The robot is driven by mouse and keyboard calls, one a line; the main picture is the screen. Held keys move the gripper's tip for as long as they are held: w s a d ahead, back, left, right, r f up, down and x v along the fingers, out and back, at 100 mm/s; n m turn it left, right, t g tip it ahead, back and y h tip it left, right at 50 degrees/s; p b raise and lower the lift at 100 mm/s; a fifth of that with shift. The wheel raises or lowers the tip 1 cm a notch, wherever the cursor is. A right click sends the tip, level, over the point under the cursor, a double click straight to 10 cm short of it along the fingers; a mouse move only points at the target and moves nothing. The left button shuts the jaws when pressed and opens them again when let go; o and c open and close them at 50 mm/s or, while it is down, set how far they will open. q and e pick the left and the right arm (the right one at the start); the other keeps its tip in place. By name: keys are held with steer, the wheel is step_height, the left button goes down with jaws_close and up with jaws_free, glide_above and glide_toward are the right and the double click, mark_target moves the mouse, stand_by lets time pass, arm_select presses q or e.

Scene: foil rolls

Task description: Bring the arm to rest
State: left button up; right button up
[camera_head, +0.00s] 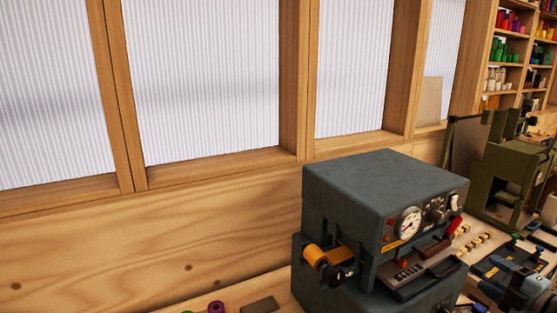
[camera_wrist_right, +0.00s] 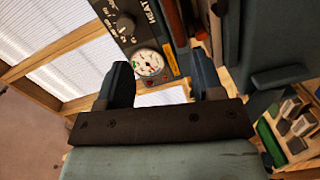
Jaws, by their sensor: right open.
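My right gripper (camera_head: 497,277) is at the lower right of the head view, to the right of the grey foil machine (camera_head: 385,175). In the right wrist view, the two fingers of my right gripper (camera_wrist_right: 164,72) stand apart with nothing held between them. The machine's dial (camera_wrist_right: 149,63) shows beyond the fingers there. A gold foil roll (camera_head: 316,256) sits on the machine's left side. My left gripper is not in view.
A purple roll (camera_head: 217,307) and a dark block (camera_head: 259,305) lie on the bench left of the machine. Small brass pieces (camera_head: 476,241) lie to its right. A green machine (camera_head: 503,175) stands farther back. Shelves of coloured rolls (camera_head: 514,50) are at the upper right.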

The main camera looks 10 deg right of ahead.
steer(key=s+a+f+m+g+h+p, duration=0.1)
steer(key=s+a+f+m, duration=0.4)
steer(key=f, duration=0.4)
steer(key=s+a+f+m+g+h+p, duration=0.15)
steer(key=s+a+f+m, duration=0.35)
steer(key=f, duration=0.5)
steer(key=s+a+f+m+g, duration=0.1)
steer(key=s+a+f, duration=0.1)
steer(key=a, duration=0.7)
steer(key=s+a+f+m+g+y, duration=0.1)
steer(key=s+a+f+m, duration=0.1)
steer(key=a, duration=0.7)
steer(key=s+a+f+m+g+y, duration=0.1)
steer(key=a+f+m, duration=0.1)
steer(key=a, duration=0.7)
steer(key=shift+s+a+f+g, duration=0.15)
steer(key=shift+s+f+g, duration=0.25)
steer(key=shift+f, duration=0.35)
